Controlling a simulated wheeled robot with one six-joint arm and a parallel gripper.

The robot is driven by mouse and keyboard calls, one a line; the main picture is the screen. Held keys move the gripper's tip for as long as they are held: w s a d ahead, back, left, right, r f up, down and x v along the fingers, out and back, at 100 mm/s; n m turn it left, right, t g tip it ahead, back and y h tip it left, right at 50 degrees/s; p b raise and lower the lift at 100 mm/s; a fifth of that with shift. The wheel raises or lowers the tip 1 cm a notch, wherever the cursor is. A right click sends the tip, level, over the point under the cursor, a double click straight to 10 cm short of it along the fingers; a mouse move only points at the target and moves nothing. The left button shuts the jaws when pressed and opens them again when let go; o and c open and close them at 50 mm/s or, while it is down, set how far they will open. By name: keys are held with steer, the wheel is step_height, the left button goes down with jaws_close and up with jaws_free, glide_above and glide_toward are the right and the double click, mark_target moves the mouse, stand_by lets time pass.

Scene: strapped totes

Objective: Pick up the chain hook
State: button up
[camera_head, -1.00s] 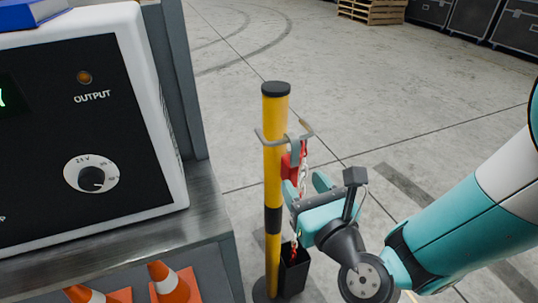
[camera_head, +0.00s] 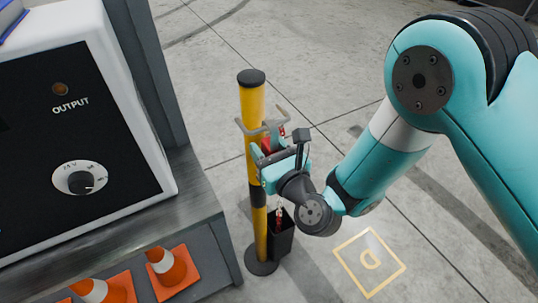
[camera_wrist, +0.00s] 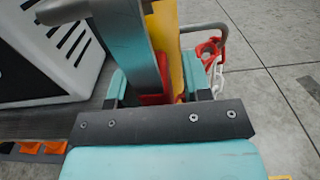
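The chain hook (camera_wrist: 209,46) is red and hangs at a grey bar bracket on the yellow post, with pale chain links below it in the wrist view. Another red part (camera_wrist: 153,98) shows low between my fingers; I cannot tell whether it belongs to the hook. In the head view, red shows (camera_head: 267,143) beside the post, partly hidden by my gripper. My gripper (camera_head: 270,153) is at the post, just under the bracket. In the wrist view its teal fingers (camera_wrist: 160,90) stand apart, with a grey-teal upright strip between them. Contact with the hook cannot be made out.
The yellow post (camera_head: 253,105) has a round dark base and the bracket (camera_head: 265,127) on it. A black box (camera_head: 281,238) on the post holds the lower chain. A bench with a control unit (camera_head: 85,120) and orange cones (camera_head: 165,266) stands left. Floor right is open.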

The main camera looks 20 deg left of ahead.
jaws_close()
steer(key=shift+r, duration=0.1)
